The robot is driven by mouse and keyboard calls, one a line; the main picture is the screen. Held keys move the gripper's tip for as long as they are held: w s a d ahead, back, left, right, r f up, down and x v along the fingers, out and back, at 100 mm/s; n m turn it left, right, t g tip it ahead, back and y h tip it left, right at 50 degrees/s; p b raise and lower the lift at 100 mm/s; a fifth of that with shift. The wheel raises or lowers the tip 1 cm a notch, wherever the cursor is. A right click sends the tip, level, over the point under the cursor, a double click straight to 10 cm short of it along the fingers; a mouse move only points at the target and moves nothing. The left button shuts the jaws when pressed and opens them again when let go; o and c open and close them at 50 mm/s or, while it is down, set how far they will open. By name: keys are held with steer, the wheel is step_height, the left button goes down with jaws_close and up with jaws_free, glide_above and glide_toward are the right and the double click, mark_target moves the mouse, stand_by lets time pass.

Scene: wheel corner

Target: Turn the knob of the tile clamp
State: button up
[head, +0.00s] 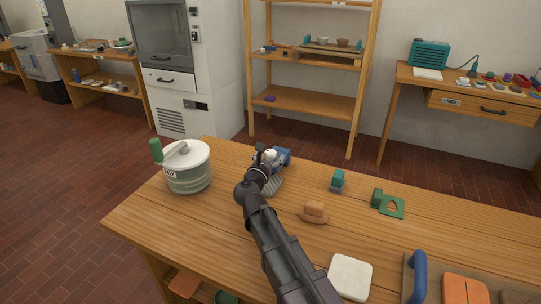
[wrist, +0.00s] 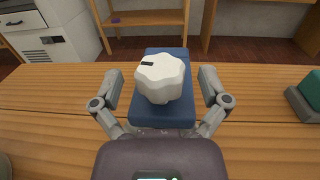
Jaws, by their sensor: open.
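The tile clamp is a blue block (wrist: 165,112) with a white scalloped knob (wrist: 160,78) on its near side; the knob has a dark mark at its upper left. In the head view the blue clamp (head: 283,156) stands near the back edge of the table, partly hidden by my arm. My gripper (wrist: 159,82) is open, with one finger on each side of the knob and a visible gap on both sides. In the head view my gripper (head: 268,157) is at the clamp, and its fingers are hard to make out.
To the right are a teal-topped block (head: 338,180), a tan block (head: 315,210), a green bracket (head: 387,203), a white tile (head: 350,276) and a tray with orange tiles (head: 465,290).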

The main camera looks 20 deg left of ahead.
steer(key=s, duration=1.1)
steer(key=shift+s, duration=0.15)
steer(key=shift+s, duration=0.15)
stand_by(0.4)
